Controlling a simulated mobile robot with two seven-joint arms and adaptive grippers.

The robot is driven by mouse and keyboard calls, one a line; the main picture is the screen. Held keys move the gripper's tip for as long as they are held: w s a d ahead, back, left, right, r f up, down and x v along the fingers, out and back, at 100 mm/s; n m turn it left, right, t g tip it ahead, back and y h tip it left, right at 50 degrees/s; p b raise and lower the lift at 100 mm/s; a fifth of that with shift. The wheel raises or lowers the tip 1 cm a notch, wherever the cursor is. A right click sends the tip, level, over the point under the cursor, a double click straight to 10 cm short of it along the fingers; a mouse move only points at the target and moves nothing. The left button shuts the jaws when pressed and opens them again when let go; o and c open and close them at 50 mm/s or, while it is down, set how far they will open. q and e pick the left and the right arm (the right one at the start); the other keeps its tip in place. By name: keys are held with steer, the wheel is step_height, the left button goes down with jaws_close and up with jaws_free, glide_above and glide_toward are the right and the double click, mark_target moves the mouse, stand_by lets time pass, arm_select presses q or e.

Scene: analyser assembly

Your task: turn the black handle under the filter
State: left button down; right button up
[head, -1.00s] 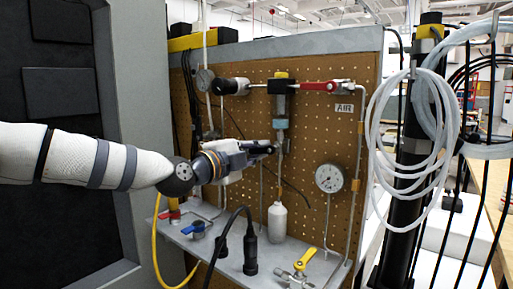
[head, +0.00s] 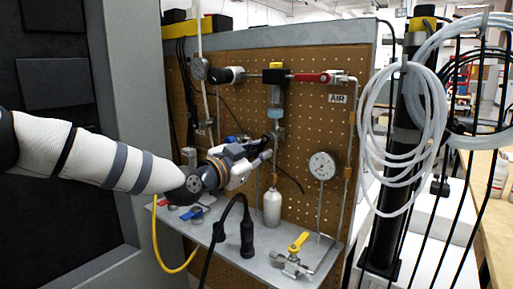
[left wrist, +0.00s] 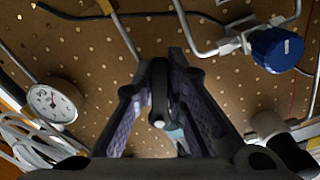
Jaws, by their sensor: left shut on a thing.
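The filter (head: 275,96), with a clear bowl and grey top, hangs on the upper middle of the brown pegboard. Just below it, my left gripper (head: 271,141) reaches in from the left, angled slightly upward. In the left wrist view, my left gripper (left wrist: 160,75) has its two dark pads on either side of the black handle (left wrist: 160,95), shut on it. The handle points toward the camera between the pads. In the head view the gripper largely hides the handle. My right gripper is not in view.
A white bottle (head: 272,207) hangs below the gripper, and a round gauge (head: 322,165) is to its right. A red-handled valve (head: 311,77) sits above. The shelf (head: 222,255) carries a black connector (head: 247,237) and a yellow-handled valve (head: 298,242). A blue knob (left wrist: 277,49) is near.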

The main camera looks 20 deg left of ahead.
arm_select(q)
steer(key=n, duration=0.1)
steer(key=d+n, duration=0.1)
steer(key=n, duration=0.2)
steer(key=shift+s+d+f+n, duration=0.1)
steer(key=shift+s+d+n, duration=0.15)
steer(key=shift+s+n, duration=0.1)
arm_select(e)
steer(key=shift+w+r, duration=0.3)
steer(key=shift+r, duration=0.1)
arm_select(q)
steer(key=c, duration=1.8)
jaws_free()
steer(key=shift+c, duration=0.2)
steer(key=shift+o, duration=1.2)
steer(key=shift+w+d, duration=0.15)
steer(key=v, duration=1.2)
